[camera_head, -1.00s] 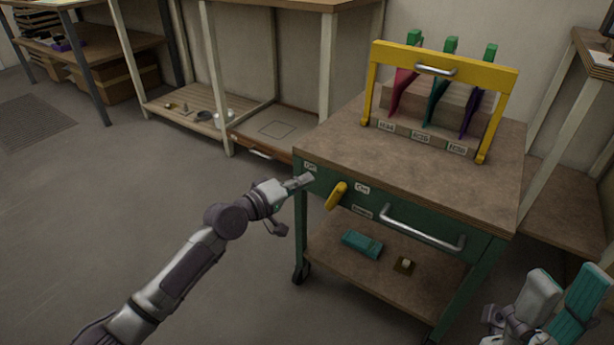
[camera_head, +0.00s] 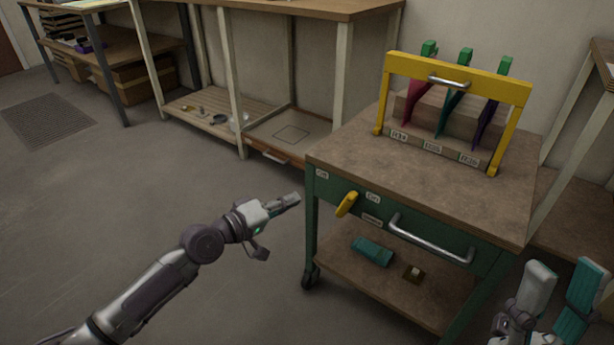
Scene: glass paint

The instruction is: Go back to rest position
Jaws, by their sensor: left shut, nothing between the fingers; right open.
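My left gripper (camera_head: 285,204) is shut and empty. It hangs in the air just left of the green cart's front left leg, apart from it in the picture. My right gripper (camera_head: 561,302) is open at the bottom right corner, with a pale finger and a teal finger spread apart and nothing seen between them. The cart (camera_head: 355,150) has a brown top, a green drawer front with a metal handle (camera_head: 430,242), and a yellow lever (camera_head: 347,204) that is tilted.
A yellow frame (camera_head: 458,81) on the cart top surrounds red, teal and purple pieces. A teal block (camera_head: 373,251) and a small dark item (camera_head: 413,273) lie on the cart's lower shelf. A workbench (camera_head: 235,90) stands behind. Open floor (camera_head: 120,220) lies to the left.

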